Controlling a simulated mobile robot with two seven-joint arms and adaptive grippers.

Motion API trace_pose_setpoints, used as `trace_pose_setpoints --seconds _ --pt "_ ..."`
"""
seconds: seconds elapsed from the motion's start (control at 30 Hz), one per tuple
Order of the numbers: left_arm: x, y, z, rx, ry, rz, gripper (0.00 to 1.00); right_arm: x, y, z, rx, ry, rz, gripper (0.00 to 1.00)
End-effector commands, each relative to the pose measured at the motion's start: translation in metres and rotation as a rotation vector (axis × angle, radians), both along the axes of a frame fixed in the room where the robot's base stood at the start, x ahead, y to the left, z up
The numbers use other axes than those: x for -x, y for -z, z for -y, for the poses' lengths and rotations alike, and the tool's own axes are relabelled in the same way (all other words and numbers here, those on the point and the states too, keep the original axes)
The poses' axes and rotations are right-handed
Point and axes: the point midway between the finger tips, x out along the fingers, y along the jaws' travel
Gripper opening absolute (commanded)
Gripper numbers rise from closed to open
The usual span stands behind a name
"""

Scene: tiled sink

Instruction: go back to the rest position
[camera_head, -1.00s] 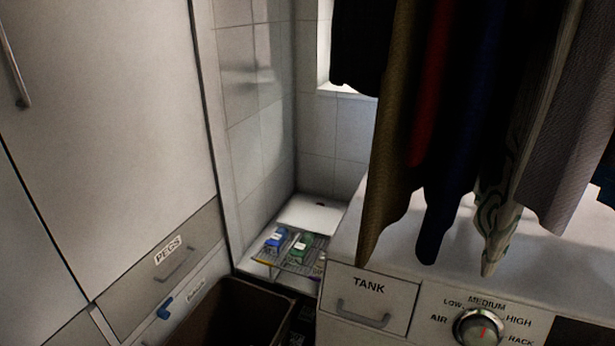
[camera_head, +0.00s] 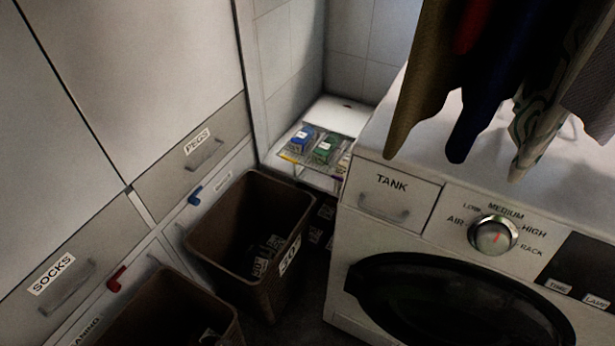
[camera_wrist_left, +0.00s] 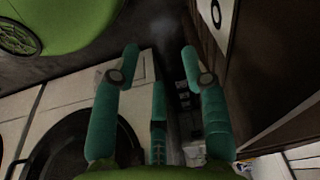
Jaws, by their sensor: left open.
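My left gripper (camera_wrist_left: 160,62) shows in the left wrist view. Neither gripper shows in the head view, so my right gripper is out of sight.
A white machine (camera_head: 400,255) with a TANK drawer (camera_head: 395,195) and a dial (camera_head: 493,236) stands at right. Two brown bins (camera_head: 215,225) (camera_head: 150,315) stand by drawers at left. Clothes (camera_head: 480,70) hang above. A wire rack (camera_head: 318,155) holds blue and green items.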

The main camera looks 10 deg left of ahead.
Motion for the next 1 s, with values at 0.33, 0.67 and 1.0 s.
trace_pose_setpoints --seconds 0.33,0.67,1.0 --pt "0.104 0.106 -0.017 -0.011 0.017 -0.082 0.45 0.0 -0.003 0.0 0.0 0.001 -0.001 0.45" --pt "0.153 0.126 -0.027 -0.016 0.025 -0.105 0.45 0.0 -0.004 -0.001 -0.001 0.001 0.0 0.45" --pt "0.154 0.127 -0.027 -0.016 0.025 -0.105 0.45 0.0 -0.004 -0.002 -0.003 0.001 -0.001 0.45"
